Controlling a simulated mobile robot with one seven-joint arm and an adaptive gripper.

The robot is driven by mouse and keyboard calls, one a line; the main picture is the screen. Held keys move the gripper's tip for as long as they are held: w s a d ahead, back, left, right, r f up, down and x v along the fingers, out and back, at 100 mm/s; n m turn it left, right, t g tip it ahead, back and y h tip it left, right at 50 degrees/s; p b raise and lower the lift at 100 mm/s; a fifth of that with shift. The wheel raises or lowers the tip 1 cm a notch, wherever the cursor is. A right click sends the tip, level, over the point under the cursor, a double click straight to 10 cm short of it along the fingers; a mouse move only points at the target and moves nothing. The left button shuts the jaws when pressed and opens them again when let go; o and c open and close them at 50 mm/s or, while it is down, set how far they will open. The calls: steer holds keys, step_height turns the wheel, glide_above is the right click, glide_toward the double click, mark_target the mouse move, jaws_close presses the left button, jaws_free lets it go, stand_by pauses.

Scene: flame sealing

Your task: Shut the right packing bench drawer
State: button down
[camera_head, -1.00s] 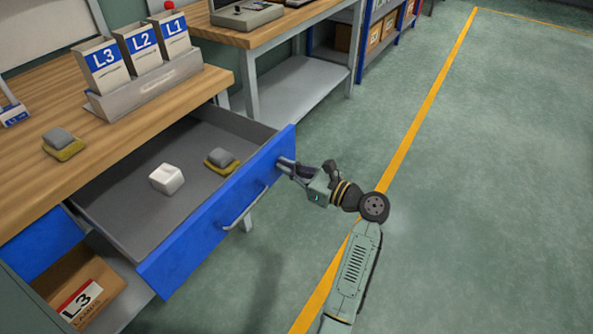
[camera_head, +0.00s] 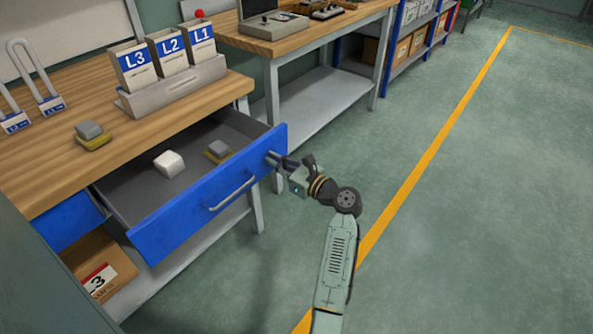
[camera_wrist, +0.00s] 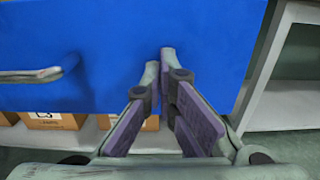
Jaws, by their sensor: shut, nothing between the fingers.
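The right packing bench drawer (camera_head: 215,195) has a blue front with a grey bar handle (camera_head: 232,192) and is partly open. In it lie a white block (camera_head: 169,164) and a grey-and-yellow block (camera_head: 217,151). My gripper (camera_head: 272,158) is shut and empty, its fingertips at the drawer front near its right end, to the right of the handle. In the wrist view the fingertips (camera_wrist: 160,58) are close together against the blue front (camera_wrist: 205,40), with the handle (camera_wrist: 32,75) at left. Whether they press on the front I cannot tell exactly.
A blue drawer front (camera_head: 70,222) is at left, above a cardboard box (camera_head: 95,265). A second bench (camera_head: 318,100) stands behind. Open floor lies right.

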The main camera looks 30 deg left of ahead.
steer(key=b, duration=0.2)
glide_toward(222, 132)
steer(key=s+a+r, duration=0.1)
steer(key=a+r, duration=0.1)
steer(key=s+a+r, duration=0.2)
steer(key=shift+s+r, duration=0.1)
steer(key=shift+a+b, duration=0.3)
steer(key=shift+a, duration=0.25)
steer(key=shift+r, duration=0.25)
